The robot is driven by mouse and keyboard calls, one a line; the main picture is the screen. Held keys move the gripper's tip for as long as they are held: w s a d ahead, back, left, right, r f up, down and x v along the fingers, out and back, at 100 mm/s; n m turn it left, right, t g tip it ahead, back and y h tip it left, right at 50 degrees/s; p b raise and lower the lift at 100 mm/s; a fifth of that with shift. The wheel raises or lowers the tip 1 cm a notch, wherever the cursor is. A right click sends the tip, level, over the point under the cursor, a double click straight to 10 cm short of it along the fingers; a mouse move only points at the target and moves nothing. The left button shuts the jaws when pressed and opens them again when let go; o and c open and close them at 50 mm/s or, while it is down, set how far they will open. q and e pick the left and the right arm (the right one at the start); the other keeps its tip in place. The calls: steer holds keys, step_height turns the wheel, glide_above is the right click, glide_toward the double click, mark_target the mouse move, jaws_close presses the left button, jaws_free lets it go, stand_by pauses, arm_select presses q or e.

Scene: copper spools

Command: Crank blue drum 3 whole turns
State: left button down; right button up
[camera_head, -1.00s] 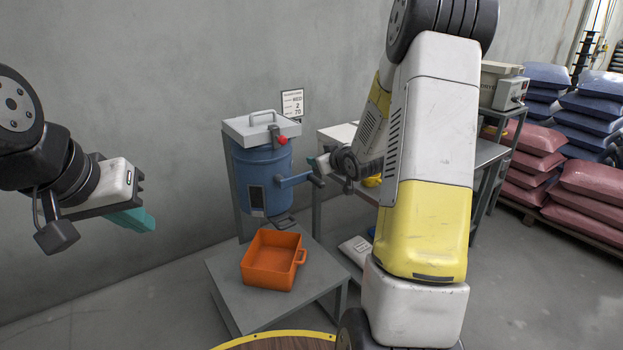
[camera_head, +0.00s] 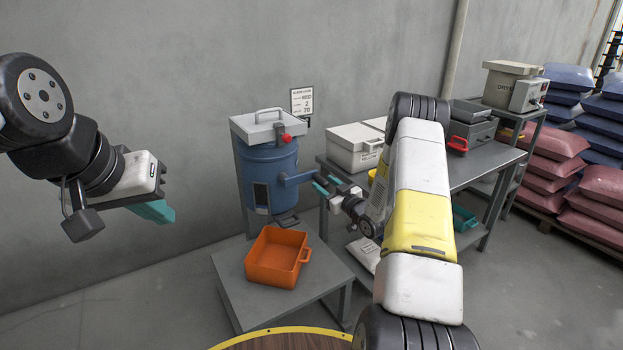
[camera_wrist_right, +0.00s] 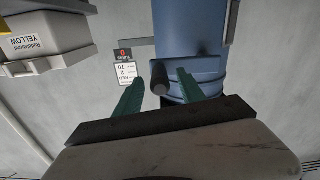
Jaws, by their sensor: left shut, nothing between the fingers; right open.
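The blue drum (camera_head: 272,172) stands upright at the back, with a grey lid (camera_head: 266,125) and a red knob (camera_head: 286,138). Its blue crank arm (camera_head: 297,180) sticks out to the right. My right gripper (camera_head: 325,186) is open beside the crank's outer end. In the right wrist view the dark crank handle (camera_wrist_right: 159,78) appears between the two teal fingertips (camera_wrist_right: 160,84), with a gap on either side; how deep it sits is unclear. My left gripper (camera_head: 158,212) is shut and empty, in the air left of the drum.
An orange bin (camera_head: 277,258) sits on a low grey stand (camera_head: 232,290) below the drum. A grey bench (camera_head: 465,172) with light boxes (camera_head: 355,150) and a red-handled tray (camera_head: 458,143) is at the right. Stacked sacks (camera_head: 550,155) are at far right.

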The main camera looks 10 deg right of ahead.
steer(key=shift+x, duration=1)
jaws_close()
stand_by(0.7)
